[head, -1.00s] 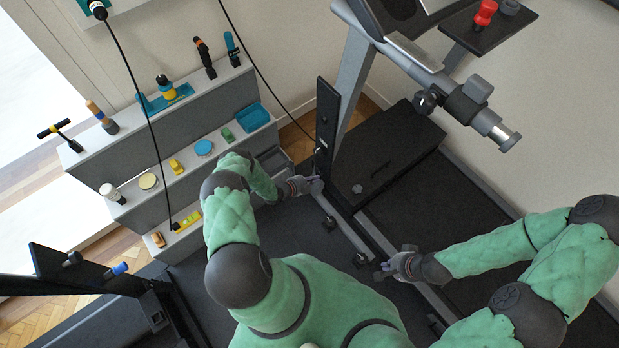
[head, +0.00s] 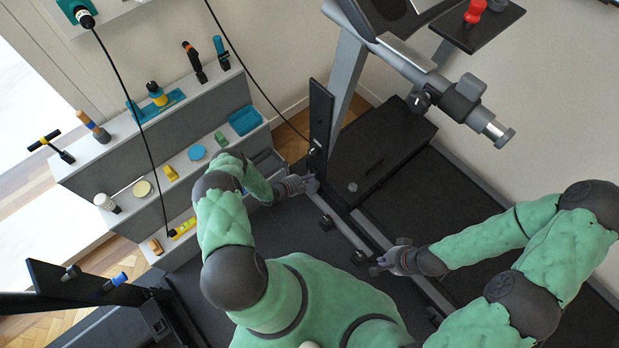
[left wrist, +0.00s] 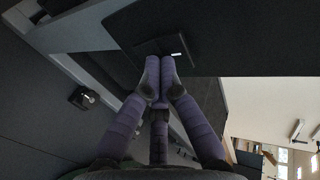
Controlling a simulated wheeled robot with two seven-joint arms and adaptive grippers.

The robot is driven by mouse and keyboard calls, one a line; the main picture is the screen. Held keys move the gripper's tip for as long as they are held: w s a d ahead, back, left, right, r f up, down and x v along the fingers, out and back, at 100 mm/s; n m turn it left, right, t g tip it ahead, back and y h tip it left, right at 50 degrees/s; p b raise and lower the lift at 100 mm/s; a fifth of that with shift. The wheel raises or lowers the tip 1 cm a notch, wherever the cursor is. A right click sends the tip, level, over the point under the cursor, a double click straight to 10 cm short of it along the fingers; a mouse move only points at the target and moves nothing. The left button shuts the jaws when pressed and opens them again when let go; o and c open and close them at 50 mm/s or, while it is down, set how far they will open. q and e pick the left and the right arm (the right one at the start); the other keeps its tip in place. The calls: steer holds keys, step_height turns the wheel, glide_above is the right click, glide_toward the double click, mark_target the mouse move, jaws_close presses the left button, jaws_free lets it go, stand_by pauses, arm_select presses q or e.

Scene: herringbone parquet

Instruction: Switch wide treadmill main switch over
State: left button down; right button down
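The wide treadmill (head: 425,195) stands at the right, with a low black motor cover (head: 383,148) at its front. A black upright post (head: 319,125) beside it carries a small light-tipped part (head: 315,143); I cannot tell whether this is the main switch. My left gripper (head: 308,184) is low beside the post. In the left wrist view, the left gripper (left wrist: 159,68) has its purple fingers drawn together, tips in front of a dark plate (left wrist: 150,35) with a small white mark (left wrist: 178,55). Contact cannot be told. My right gripper (head: 385,264) is over the treadmill's near side rail, its fingers too small to read.
A stepped grey shelf (head: 185,150) with tools and small items stands at the left. Black cables hang near it. The treadmill's handlebar (head: 440,90) reaches over the deck. Another dark frame (head: 85,285) stands at lower left. Dark floor between is clear.

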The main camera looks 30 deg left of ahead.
arm_select(q)
steer(key=p+v, duration=0.3)
steer(key=v, duration=1.1)
steer(key=shift+f, duration=0.1)
steer(key=shift+s+a+f+t+h+b, duration=0.1)
steer(key=shift+s+f+t+h+b, duration=0.2)
steer(key=shift+f+b, duration=0.95)
steer(key=shift+s+a+f+t+h+b, duration=0.15)
steer(key=shift+f+t+b, duration=0.25)
steer(key=shift+b, duration=1.75)
steer(key=shift+s+a+f+t+h+b, duration=0.15)
steer(key=shift+f+t+b, duration=0.4)
steer(key=shift+b, duration=1.15)
steer(key=shift+d+y, duration=0.1)
steer(key=shift+y, duration=0.2)
